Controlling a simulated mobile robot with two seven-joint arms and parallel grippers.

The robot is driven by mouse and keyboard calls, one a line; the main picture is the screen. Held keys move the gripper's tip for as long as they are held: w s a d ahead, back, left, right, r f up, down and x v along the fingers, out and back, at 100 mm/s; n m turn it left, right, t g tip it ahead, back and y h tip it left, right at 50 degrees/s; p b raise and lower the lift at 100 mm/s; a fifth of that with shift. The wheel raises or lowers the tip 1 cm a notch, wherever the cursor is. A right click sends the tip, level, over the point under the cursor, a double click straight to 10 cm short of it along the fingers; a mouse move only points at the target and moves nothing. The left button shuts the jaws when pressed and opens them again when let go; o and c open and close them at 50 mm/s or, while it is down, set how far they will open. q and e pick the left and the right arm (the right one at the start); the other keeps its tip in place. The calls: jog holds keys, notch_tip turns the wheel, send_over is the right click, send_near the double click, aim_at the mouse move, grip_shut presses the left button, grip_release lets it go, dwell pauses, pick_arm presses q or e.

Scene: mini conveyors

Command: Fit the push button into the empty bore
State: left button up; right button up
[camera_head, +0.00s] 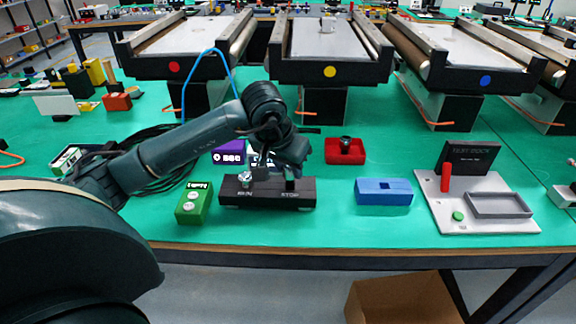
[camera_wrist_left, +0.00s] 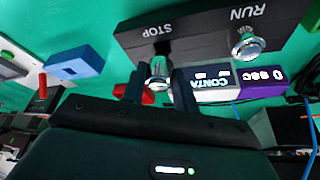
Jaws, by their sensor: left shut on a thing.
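The black control box (camera_head: 268,195) with RUN and STOP lettering stands near the table's front edge. A silver push button (camera_head: 245,179) sits at its RUN end and also shows in the left wrist view (camera_wrist_left: 246,46). My left gripper (camera_head: 289,178) is over the STOP end. My right gripper is not in view.
A green block (camera_head: 194,203) stands just left of the box. A purple block (camera_head: 229,152) and a red tray (camera_head: 345,157) holding a dark knob are behind it. A blue block (camera_head: 384,192) and a grey test plate (camera_head: 480,220) are to the right, with free mat between.

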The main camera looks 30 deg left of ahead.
pick_arm(q)
jog(key=shift+f+b, duration=0.3)
jog(key=shift+b, duration=0.25)
dwell(1.1)
jog(key=shift+f+b, duration=0.95)
jog(key=shift+f, duration=0.1)
dwell(0.5)
jog(key=o, duration=1)
jog(key=shift+o, duration=0.7)
jog(key=o, duration=0.5)
jog(key=shift+c, duration=0.2)
jog(key=shift+r+p, duration=2.25)
jog(key=shift+r, duration=1.3)
